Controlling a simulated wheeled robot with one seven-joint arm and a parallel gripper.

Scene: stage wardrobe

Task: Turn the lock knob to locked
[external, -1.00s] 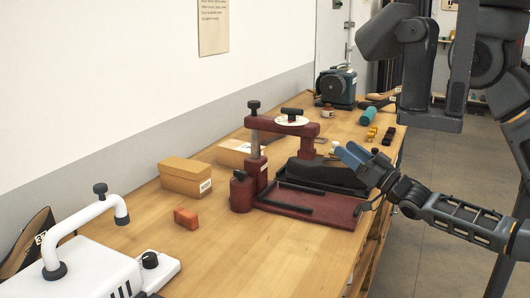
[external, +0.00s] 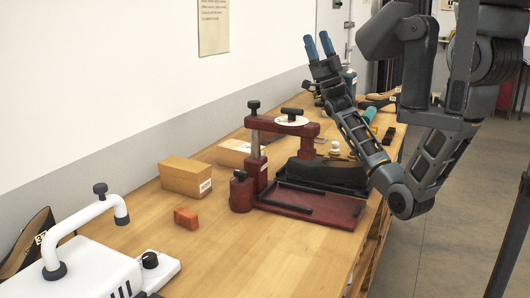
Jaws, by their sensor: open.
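A dark red press (external: 300,206) stands on the wooden bench. On its upper arm is a black bar-shaped knob (external: 291,112) over a white dial (external: 292,120). Two more black knobs show on it: one on top of the post (external: 253,105) and one on the low block at its left (external: 240,175). I cannot read any lock marking, so which knob is the lock knob is unclear. My gripper (external: 318,45) has two blue fingers pointing up. It is open and empty, in the air above and apart from the press.
A white machine (external: 85,268) with a black dial stands at the front left. An orange block (external: 186,218), a cardboard box (external: 186,177) and a second box (external: 233,153) lie left of the press. A black cushion-like form (external: 325,176) lies behind the press plate. The front bench middle is clear.

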